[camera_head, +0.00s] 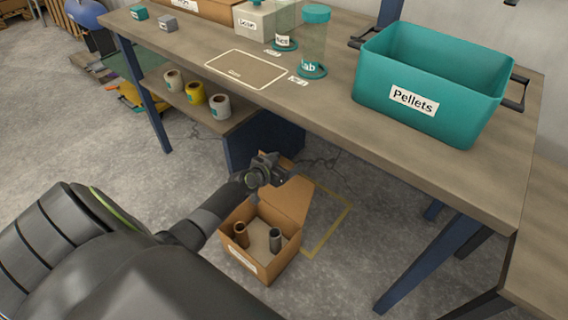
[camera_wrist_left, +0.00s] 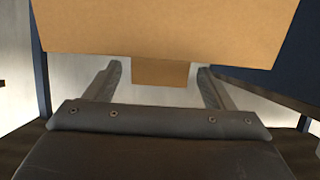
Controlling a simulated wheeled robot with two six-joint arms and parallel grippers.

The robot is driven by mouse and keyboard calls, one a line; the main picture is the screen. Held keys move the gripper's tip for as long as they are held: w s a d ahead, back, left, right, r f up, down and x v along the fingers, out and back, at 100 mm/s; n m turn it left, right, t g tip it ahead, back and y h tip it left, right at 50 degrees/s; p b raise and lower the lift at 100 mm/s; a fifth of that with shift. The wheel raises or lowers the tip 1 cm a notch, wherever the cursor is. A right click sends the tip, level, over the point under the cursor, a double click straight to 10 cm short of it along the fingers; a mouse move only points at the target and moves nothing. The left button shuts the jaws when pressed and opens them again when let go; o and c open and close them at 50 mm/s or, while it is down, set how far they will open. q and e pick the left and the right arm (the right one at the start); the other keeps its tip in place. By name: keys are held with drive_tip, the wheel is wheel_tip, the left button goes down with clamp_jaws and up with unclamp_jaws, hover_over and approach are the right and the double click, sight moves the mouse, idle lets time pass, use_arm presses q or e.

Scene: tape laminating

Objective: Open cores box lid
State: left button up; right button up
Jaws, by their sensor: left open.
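The cardboard cores box (camera_head: 270,265) stands on the floor in front of the workbench. Its lid (camera_head: 289,200) is raised at the far side, so the inside shows. A brown core (camera_head: 241,235) and a grey core (camera_head: 275,240) stand upright inside. My left gripper (camera_head: 268,174) is by the upper part of the raised lid. In the left wrist view the lid (camera_wrist_left: 165,30) fills the top, and its tab (camera_wrist_left: 160,73) sits between the tips of my open left gripper (camera_wrist_left: 153,75), with gaps on both sides. My right gripper is out of view.
The workbench (camera_head: 340,112) stands above and behind the box and carries a teal Pellets bin (camera_head: 395,75). A lower shelf (camera_head: 200,114) holds several rolls. A yellow floor outline (camera_head: 328,232) runs beside the box.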

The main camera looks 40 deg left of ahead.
use_arm(q)
drive_tip(key=c, duration=1.4)
drive_tip(key=s, duration=0.4)
drive_tip(key=shift+a+r, duration=0.1)
drive_tip(key=shift+a, duration=0.1)
drive_tip(key=shift+s, duration=0.5)
drive_tip(key=o, duration=1.4)
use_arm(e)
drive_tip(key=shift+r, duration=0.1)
